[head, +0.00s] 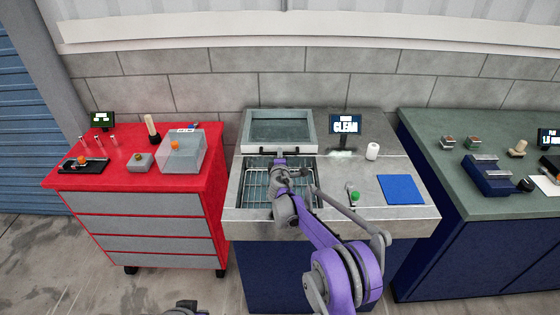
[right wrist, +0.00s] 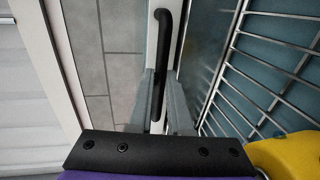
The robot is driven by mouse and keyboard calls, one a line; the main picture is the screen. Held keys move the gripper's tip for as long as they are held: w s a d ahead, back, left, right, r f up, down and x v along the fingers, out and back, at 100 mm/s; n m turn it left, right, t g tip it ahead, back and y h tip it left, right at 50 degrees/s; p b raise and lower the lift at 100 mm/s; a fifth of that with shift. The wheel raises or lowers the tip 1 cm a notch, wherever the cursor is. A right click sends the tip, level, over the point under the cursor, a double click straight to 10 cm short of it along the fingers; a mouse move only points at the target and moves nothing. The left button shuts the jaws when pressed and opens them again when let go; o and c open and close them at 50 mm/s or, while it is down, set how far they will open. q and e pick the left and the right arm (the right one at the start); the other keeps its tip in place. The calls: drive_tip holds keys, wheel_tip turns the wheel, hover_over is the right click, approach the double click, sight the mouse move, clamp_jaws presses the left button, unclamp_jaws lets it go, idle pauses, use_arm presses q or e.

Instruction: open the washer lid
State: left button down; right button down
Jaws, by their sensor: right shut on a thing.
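The washer lid (head: 279,131), a pale frame around a window, stands raised and tilted back behind the basin of the steel washer station. Its black bar handle (right wrist: 163,40) shows in the right wrist view. My right gripper (head: 280,162) is at the lid's front edge, with its arm reaching over the basin. In the right wrist view, its two fingers (right wrist: 163,95) are shut on the handle, one on each side. A wire rack (head: 257,185) shows in the open basin, partly hidden by my arm.
A red cabinet (head: 60,175) stands left and a green-topped bench (head: 490,205) right.

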drive_tip(key=shift+w, duration=0.1)
drive_tip(key=c, duration=1.2)
unclamp_jaws()
drive_tip(key=shift+o, duration=0.2)
drive_tip(key=b+v, duration=0.1)
drive_tip(key=v, duration=1)
